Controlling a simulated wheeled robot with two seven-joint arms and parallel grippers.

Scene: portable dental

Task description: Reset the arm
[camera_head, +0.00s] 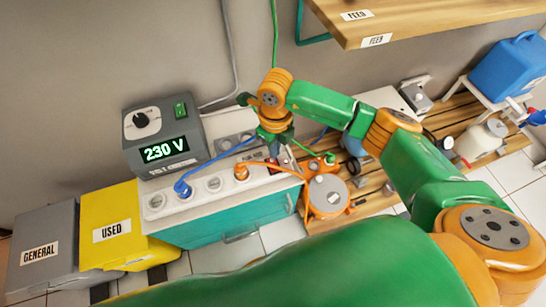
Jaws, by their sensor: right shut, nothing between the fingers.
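My right arm, green with orange joints, reaches in from the lower right and bends down over the socket strip. My right gripper (281,158) points down at the right end of the white socket strip (205,198). Its fingers are shut and nothing shows between them. They are small here, and I cannot tell if they touch the strip. An orange plug (241,172) and a blue plug (182,188) sit in the strip, left of the gripper. My left gripper is not in view.
A grey voltage box (185,113) reading 230 V stands behind the strip. Yellow USED (112,235) and grey GENERAL (40,252) bins are at left. An orange reel-like unit (327,197), white canister (482,139) and blue jug (508,65) are at right. A wooden shelf (430,17) overhangs.

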